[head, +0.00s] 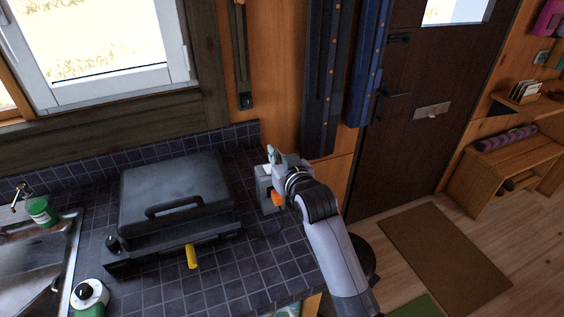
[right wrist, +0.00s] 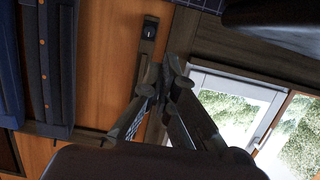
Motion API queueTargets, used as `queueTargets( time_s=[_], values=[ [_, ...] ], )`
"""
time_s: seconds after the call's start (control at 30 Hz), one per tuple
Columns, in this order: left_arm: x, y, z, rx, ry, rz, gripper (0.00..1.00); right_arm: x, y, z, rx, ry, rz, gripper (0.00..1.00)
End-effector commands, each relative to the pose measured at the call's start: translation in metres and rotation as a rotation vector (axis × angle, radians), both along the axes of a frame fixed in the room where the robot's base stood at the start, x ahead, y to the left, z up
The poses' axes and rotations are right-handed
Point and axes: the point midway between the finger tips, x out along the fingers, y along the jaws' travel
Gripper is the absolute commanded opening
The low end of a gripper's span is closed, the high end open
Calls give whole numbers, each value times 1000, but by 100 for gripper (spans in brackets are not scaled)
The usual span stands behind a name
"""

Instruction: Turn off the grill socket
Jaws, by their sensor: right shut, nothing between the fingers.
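The black grill (head: 175,190) sits on the tiled counter with its lid down and a yellow-handled part at its front. A small grey box (head: 264,186), apparently the socket, stands to the right of the grill, beside an orange part (head: 278,198). A thin dark cable runs on the counter near it. My right gripper (head: 272,153) is at the top of this box, partly covering it; I cannot tell whether they touch. In the right wrist view its fingers (right wrist: 166,84) are together and empty. The socket's switch is not clear. My left gripper is not in view.
A dark wall strip (head: 241,50) with a black knob hangs behind the counter; it also shows in the right wrist view (right wrist: 147,50). A sink (head: 35,260) and a green-labelled container (head: 41,212) are at the left. Free floor lies by the door at right.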

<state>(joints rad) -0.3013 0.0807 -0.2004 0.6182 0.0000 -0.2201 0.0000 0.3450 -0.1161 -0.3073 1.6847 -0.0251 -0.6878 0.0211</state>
Motion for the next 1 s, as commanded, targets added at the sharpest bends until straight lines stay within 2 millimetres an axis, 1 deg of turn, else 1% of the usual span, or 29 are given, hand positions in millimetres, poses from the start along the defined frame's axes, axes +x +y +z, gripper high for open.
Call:
queueTargets(
  time_s=[0.03, 0.1, 0.2, 0.33, 0.5, 0.87, 0.93, 1.0],
  values=[
    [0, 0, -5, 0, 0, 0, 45, -9, -3, 1, 0, -1, 0, 0],
    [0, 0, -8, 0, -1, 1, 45, -19, -6, 5, 1, -2, 0, 0],
    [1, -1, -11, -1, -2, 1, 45, -32, -11, 11, 0, -1, 0, 0],
    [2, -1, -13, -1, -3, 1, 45, -42, -14, 15, 0, 1, 0, 0],
    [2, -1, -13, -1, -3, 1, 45, -47, -15, 18, 0, 1, 0, 0],
    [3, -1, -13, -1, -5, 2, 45, -47, -15, 18, 0, 1, 0, 0],
    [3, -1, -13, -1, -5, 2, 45, -48, -16, 17, -2, 5, -1, 0],
    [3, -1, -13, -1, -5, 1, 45, -52, -20, 8, -6, 28, -6, 0]
  ],
)
